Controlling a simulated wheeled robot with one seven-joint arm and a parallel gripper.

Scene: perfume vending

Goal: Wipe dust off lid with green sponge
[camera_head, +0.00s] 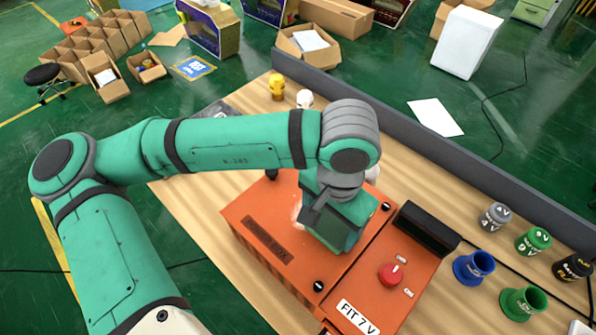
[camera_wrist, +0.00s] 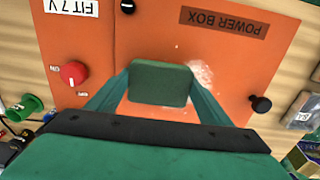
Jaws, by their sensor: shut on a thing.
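The orange power box lid (camera_head: 262,212) lies under my arm on the wooden table. In the wrist view the lid (camera_wrist: 145,42) shows a POWER BOX label and knobs. My gripper (camera_wrist: 160,88) is shut on the green sponge (camera_wrist: 160,82), which is between its two fingers over the lid. A white dust patch (camera_wrist: 202,76) shows beside the sponge's right edge, with faint specks around it. The dust (camera_head: 298,208) also shows left of my gripper (camera_head: 335,232) in the head view. Whether the sponge touches the lid I cannot tell; my gripper hides the sponge in the head view.
A red knob (camera_head: 391,274) and a black raised block (camera_head: 428,230) are on the box's right part. Blue (camera_head: 474,266) and green (camera_head: 522,302) cups and several small canisters stand at the table's right. A grey rail (camera_head: 440,160) edges the table's far side.

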